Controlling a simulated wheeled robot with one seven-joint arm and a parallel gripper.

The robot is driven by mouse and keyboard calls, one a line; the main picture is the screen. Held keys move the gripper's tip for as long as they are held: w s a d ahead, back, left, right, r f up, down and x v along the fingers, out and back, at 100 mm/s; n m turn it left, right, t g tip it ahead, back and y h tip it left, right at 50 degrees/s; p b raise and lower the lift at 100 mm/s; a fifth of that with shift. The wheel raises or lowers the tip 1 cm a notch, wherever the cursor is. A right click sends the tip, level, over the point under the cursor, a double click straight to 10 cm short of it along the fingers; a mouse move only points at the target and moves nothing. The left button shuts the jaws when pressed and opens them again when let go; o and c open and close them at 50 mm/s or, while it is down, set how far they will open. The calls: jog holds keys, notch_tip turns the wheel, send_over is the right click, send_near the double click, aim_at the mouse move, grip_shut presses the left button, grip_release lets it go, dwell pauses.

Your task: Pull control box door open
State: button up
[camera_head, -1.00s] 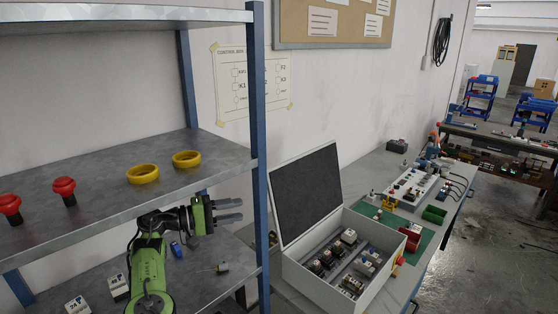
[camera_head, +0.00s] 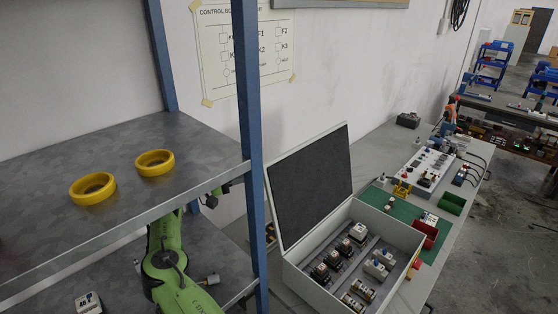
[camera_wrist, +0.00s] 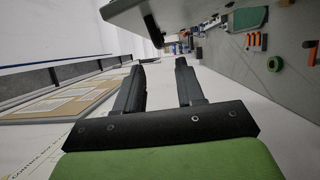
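The control box (camera_head: 345,283) is a pale case on the workbench right of the shelf, with rows of electrical parts inside. Its door (camera_head: 312,187), a panel with a dark inner face, stands raised at the box's back left edge.
The blue shelf post (camera_head: 250,140) stands between my arm and the box. Two yellow rings (camera_head: 93,188) lie on the upper shelf. A paper diagram (camera_head: 245,50) hangs on the wall.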

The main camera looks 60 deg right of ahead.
aim_at(279, 161)
jog(key=x, duration=1)
jog(key=shift+s+d+f+p, duration=0.1)
jog(key=shift+s+d+p, duration=0.05)
jog(key=shift+d+p, duration=0.2)
grip_shut()
